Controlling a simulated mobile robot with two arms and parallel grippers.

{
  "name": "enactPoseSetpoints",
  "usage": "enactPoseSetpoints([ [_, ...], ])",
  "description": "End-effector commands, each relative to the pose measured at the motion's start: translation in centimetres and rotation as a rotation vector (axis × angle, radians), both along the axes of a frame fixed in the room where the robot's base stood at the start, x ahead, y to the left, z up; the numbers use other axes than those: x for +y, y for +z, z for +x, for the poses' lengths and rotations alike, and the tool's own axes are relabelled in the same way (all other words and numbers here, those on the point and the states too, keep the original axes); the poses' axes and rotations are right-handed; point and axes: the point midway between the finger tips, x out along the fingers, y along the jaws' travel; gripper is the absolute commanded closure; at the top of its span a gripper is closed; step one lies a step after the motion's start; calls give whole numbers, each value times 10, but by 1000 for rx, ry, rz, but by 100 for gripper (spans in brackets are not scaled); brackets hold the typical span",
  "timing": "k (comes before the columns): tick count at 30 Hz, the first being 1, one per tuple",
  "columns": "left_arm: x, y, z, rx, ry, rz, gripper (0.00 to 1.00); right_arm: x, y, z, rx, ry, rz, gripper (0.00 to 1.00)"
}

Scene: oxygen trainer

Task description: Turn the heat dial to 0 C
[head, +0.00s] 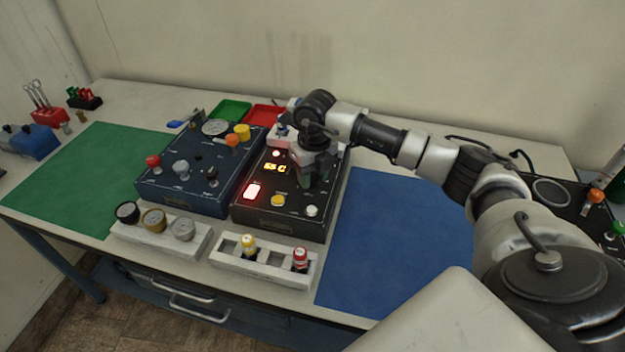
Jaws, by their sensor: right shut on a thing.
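The dark trainer box (270,216) stands in the middle of the table. Its small display (275,168) is lit with orange characters ending in C; the figure before the C is too small to read surely. My right gripper (313,178) points down onto the right part of the box's top panel and is shut on the heat dial there. The gripper hides the dial and its pointer. My left gripper is not in view.
On the same panel are a lit red-white switch (253,190), a yellow knob (278,201) and a white knob (312,211). A blue box (190,200) with knobs and a gauge stands left. White racks (265,272) stand in front. The blue mat (395,240) is clear.

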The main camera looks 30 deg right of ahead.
Motion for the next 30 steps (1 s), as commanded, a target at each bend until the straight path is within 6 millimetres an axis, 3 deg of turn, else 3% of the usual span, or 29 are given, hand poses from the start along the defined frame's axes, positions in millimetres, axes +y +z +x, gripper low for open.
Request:
enactPoseSetpoints([
  [15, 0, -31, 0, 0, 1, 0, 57, 0, -1, 1, -4, 453, -1, 87],
  [30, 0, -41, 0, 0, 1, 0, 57, 0, 1, 1, -3, 654, 0, 87],
])
